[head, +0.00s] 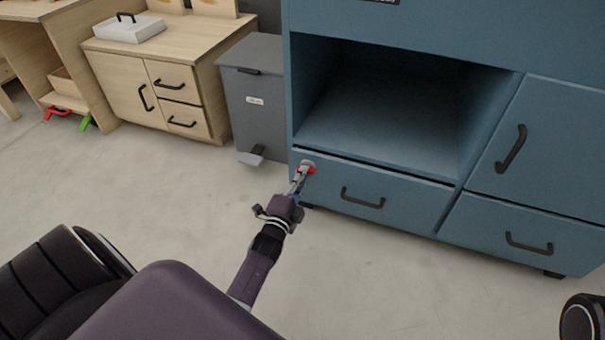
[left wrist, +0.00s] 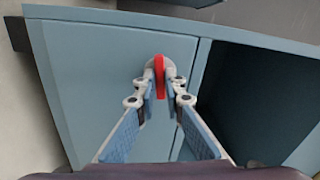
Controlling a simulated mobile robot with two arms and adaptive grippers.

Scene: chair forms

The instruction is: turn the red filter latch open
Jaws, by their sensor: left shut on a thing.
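The red filter latch (left wrist: 160,78) is on the front of the blue cabinet's lower left drawer panel, near its upper left corner. In the left wrist view it sits on a pale round base and lies between the fingertips. In the head view only a bit of the red latch (head: 311,170) shows past the fingers. My left gripper (head: 304,172) reaches it from the front and is shut on it; the fingers also show in the left wrist view (left wrist: 160,94). My right gripper is not in view.
The blue cabinet (head: 405,205) has an open compartment above the drawer and black handles. A grey pedal bin (head: 258,110) stands close on its left. A wooden cabinet (head: 120,75) with a white box is farther left. The floor in front is clear.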

